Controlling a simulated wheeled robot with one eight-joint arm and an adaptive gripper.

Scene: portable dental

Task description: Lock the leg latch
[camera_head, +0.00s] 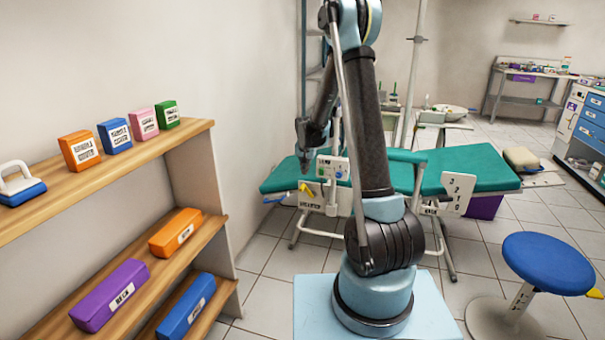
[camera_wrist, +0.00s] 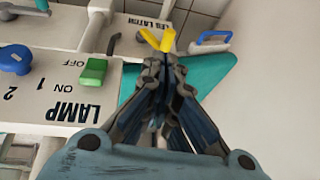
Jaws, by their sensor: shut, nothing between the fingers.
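The leg latch is a yellow lever (camera_wrist: 157,40) on a white plate marked LEG LATCH (camera_wrist: 128,27) in the wrist view. My gripper (camera_wrist: 163,70) is shut with nothing between its fingers. Its fingertips appear just below the lever in that view; I cannot tell whether they touch it. In the head view, the yellow lever (camera_head: 306,189) is on the left front side of the green-topped dental chair (camera_head: 460,170). My gripper (camera_head: 304,158) points down above it there. The fingers hide part of the lever's base.
A lamp panel (camera_wrist: 50,85) with a green switch (camera_wrist: 94,71) and a blue knob (camera_wrist: 15,59) lies left of my gripper. A blue handle (camera_wrist: 211,37) is at the right. A wooden shelf (camera_head: 195,130) stands left, and a blue stool (camera_head: 548,262) right.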

